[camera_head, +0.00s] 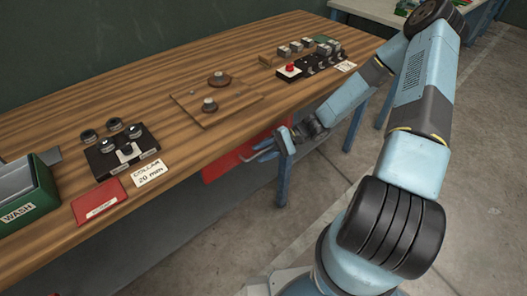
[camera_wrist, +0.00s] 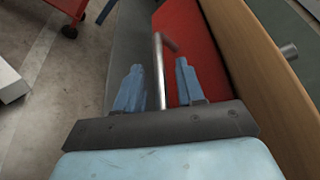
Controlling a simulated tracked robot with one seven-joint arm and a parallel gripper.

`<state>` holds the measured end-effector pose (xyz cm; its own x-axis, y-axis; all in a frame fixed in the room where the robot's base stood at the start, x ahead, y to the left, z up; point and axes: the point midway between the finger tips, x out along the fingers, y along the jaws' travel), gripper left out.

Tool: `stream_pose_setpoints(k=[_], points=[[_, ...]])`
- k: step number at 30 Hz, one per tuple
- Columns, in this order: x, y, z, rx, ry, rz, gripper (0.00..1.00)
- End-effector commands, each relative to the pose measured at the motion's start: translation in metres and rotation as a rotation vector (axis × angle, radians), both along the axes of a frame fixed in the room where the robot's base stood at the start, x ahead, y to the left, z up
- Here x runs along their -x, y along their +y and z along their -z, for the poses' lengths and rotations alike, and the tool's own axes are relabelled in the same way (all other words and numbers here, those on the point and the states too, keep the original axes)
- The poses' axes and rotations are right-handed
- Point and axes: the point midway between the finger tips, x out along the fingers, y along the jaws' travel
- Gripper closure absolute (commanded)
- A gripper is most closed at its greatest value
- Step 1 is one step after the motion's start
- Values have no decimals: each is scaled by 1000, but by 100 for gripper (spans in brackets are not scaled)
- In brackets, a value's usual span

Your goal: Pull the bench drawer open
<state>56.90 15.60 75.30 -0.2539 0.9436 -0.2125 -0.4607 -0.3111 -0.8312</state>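The red drawer (camera_head: 222,166) sits under the front edge of the wooden bench. Its red front also fills the upper middle of the wrist view (camera_wrist: 190,45). A thin metal bar handle (camera_wrist: 159,62) stands off that front. My gripper (camera_head: 262,151) is at the drawer front in the head view. In the wrist view my gripper (camera_wrist: 157,72) has its two blue fingers apart, one on each side of the handle, with gaps showing on both sides. The drawer looks shut or nearly shut; part of its front is hidden behind my gripper.
The bench top (camera_head: 180,70) overhangs along the drawer's top edge. A blue bench leg (camera_head: 284,172) stands close to my gripper. A green WASH bin (camera_head: 40,205), a black collar fixture (camera_head: 118,155) and a red-button panel (camera_head: 290,71) stand on top.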

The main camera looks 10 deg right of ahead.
Motion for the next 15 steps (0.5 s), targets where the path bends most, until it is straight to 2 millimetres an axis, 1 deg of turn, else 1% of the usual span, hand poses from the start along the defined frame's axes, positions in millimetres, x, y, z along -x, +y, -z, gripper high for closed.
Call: stream_pose_setpoints(k=[1, 2, 12, 15], points=[[0, 0, 0, 0, 0, 0, 64], [0, 0, 0, 0, 0, 0, 67], [0, 0, 0, 1, 0, -1, 99], [0, 0, 0, 1, 0, -1, 100]])
